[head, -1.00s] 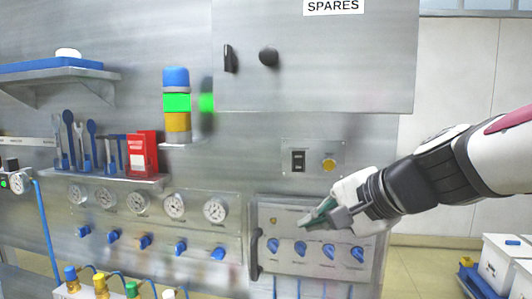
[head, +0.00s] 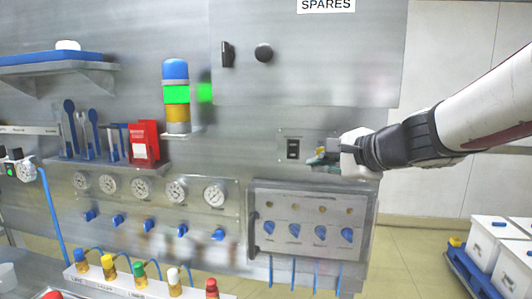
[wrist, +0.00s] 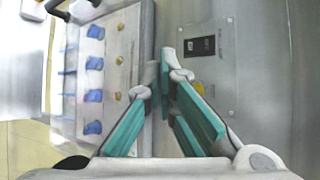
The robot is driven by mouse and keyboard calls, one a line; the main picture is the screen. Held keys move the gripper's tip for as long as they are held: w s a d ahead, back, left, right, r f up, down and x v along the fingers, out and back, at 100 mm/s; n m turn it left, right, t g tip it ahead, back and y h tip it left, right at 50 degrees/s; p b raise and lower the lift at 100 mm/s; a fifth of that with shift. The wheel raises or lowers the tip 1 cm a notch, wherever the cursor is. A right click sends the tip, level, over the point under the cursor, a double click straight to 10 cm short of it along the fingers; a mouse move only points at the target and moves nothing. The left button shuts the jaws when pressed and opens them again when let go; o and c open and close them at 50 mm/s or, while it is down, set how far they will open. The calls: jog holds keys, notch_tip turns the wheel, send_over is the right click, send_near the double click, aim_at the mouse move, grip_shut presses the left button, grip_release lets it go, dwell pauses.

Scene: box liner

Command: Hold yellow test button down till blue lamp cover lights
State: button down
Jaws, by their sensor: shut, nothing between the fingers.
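The signal tower has a blue lamp cover (head: 174,69) on top, a brightly lit green section (head: 176,94) and a dull amber section (head: 177,113) below. The blue cover looks unlit beside the green. My gripper (head: 322,160) is shut and empty, in front of the right part of the small switch plate. The yellow test button is hidden behind it in the head view. In the wrist view, the yellow button (wrist: 198,87) shows partly, just right of my fingertips (wrist: 168,72). I cannot tell whether they touch it, but they look offset from it.
A black rocker switch (head: 293,149) sits left of the button on the same plate. Below is a raised panel with blue knobs (head: 320,232) and a side handle. The SPARES cabinet (head: 310,60) is above. A red holder (head: 145,142) stands on the shelf at left.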

jog(key=shift+w+d+b, duration=0.1)
jog(key=shift+w+d, duration=0.25)
jog(key=shift+w, duration=0.95)
jog(key=shift+w+d+b, duration=0.15)
jog(key=shift+w+d, duration=0.2)
jog(key=shift+w, duration=0.95)
jog(key=shift+w+d+b, duration=0.1)
jog(key=shift+w+d, duration=0.25)
jog(key=shift+w, duration=0.95)
jog(key=shift+w+d, duration=0.1)
jog(key=shift+w, duration=0.3)
jog(key=shift+w+d, duration=0.15)
jog(key=shift+w, duration=0.2)
jog(key=shift+b, duration=0.3)
jog(key=shift+s+a, duration=0.2)
jog(key=shift+s, duration=0.55)
jog(key=shift+s+a, duration=0.25)
jog(key=shift+s, duration=0.55)
jog(key=shift+s+a, duration=0.2)
jog(key=shift+s, duration=0.65)
jog(key=shift+s+a, duration=0.25)
jog(key=shift+s, duration=0.55)
